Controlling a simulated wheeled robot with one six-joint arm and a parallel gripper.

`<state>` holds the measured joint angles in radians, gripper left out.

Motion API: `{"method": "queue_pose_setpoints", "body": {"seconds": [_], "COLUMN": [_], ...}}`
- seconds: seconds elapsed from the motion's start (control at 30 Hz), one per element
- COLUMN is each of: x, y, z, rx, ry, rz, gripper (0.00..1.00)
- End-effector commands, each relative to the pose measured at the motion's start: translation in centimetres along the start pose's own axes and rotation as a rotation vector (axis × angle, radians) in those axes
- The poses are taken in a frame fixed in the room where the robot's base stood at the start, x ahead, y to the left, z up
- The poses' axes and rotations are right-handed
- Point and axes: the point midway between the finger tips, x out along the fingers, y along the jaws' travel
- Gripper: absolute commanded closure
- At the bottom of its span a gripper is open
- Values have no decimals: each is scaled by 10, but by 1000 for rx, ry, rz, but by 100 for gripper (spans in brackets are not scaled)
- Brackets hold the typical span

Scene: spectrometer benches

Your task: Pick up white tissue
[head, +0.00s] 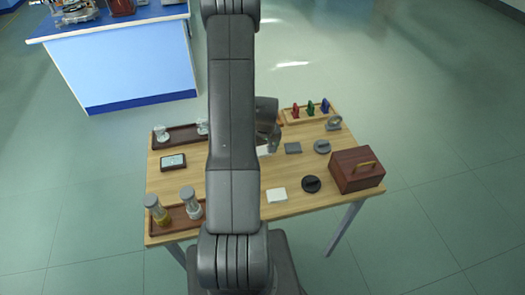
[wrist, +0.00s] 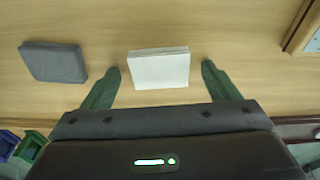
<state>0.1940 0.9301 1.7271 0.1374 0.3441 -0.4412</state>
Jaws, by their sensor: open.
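A white, flat, rectangular block (wrist: 158,69) with a layered edge, which looks like the white tissue, lies on the wooden table in the wrist view. My gripper (wrist: 160,66) is open, with one green finger on each side of the block and a gap to each. I cannot tell how high the fingers are above the table. In the head view my gripper (head: 268,142) is largely hidden behind my arm, and a sliver of white (head: 264,151) shows below it. A second white flat block (head: 277,195) lies nearer the front edge; I cannot tell its material.
A grey block (wrist: 54,62) lies left of the white block in the wrist view. The head view shows a brown box (head: 357,170), a dark round piece (head: 311,184), a rack with coloured clips (head: 309,113), a framed display (head: 173,161) and a tray with jars (head: 176,219).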

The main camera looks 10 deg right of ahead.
Motion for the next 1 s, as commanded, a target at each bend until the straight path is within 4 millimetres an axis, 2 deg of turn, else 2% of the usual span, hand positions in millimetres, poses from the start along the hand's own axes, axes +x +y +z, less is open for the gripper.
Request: {"method": "queue_pose_setpoints", "body": {"seconds": [0.17, 0.27, 0.4, 0.43, 0.77, 1.0], "x": [0, 0, 0, 0, -2, -18], "y": [0, 0, 0, 0, 0, 0], "z": [0, 0, 0, 0, 0, -3], "rx": [0, 0, 0, 0, 0, -1], "ry": [0, 0, 0, 0, 0, 2], "rz": [0, 0, 0, 0, 0, 1], "gripper": [18, 34, 61, 66, 66, 66]}}
